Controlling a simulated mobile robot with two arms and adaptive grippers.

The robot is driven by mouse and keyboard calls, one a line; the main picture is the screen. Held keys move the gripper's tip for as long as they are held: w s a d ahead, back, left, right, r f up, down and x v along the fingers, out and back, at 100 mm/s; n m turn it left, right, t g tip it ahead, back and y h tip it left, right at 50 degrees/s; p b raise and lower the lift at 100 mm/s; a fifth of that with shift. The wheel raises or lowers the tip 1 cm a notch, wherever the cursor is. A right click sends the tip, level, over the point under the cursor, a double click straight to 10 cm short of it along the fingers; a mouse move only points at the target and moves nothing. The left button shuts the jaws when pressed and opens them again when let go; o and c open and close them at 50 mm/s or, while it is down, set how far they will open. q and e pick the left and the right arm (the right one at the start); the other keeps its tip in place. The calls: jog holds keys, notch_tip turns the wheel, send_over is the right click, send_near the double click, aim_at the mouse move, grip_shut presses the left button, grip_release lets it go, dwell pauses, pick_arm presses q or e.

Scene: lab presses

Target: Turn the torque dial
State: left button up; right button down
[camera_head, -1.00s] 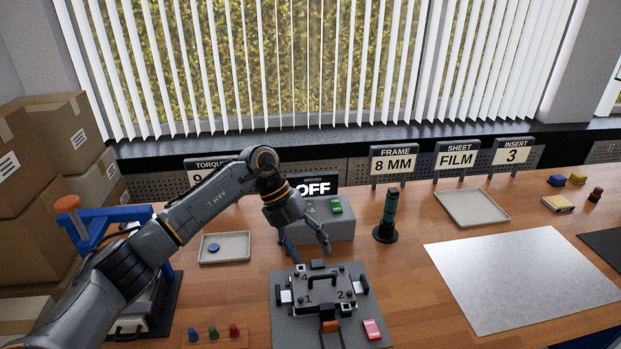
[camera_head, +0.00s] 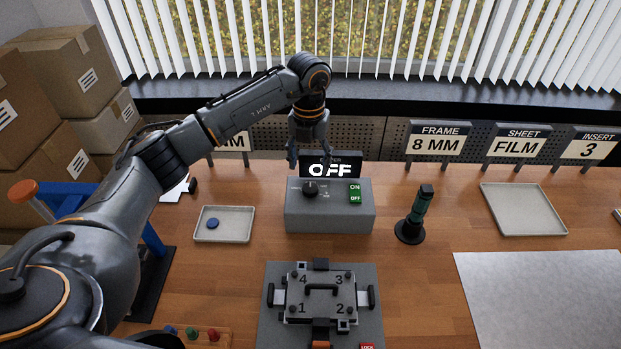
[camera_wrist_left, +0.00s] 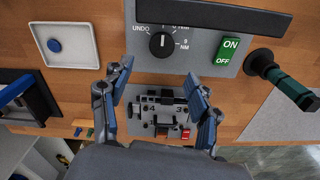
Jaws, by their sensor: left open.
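The torque dial (camera_head: 310,188) is a round black knob on the top of a grey driver box (camera_head: 330,218). In the left wrist view the dial (camera_wrist_left: 161,43) has a white pointer line, with "UNDO" to its left and "9 NM" to its right. The green ON/OFF switch (camera_head: 355,193) is beside it. A sign reading "OFF" (camera_head: 331,170) stands behind the box. My left gripper (camera_head: 307,160) is open and empty, above and behind the dial in the head view. Its fingers (camera_wrist_left: 158,100) are spread apart and do not touch the dial. My right gripper is not in view.
A fixture with numbered corners (camera_head: 320,293) sits in front of the box. A tray with a blue disc (camera_head: 223,238) is left, and a green-handled driver in a black stand (camera_head: 411,232) is right. Further right are an empty tray (camera_head: 523,232) and a pale sheet (camera_head: 540,300).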

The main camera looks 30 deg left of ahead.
aim_at(310, 189)
pick_arm(q)
notch_tip(310, 189, down, 6)
jog(key=shift+w+f+p, duration=0.15)
jog(key=shift+f+p, duration=0.1)
jog(key=shift+p, duration=0.55)
jog(key=shift+f, duration=0.75)
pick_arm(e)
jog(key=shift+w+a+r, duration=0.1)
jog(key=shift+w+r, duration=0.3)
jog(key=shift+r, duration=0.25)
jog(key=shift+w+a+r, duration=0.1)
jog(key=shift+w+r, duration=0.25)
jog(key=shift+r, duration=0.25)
pick_arm(q)
jog(key=shift+c, duration=0.5)
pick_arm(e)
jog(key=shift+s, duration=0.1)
pick_arm(q)
jog(key=c, duration=1.1)
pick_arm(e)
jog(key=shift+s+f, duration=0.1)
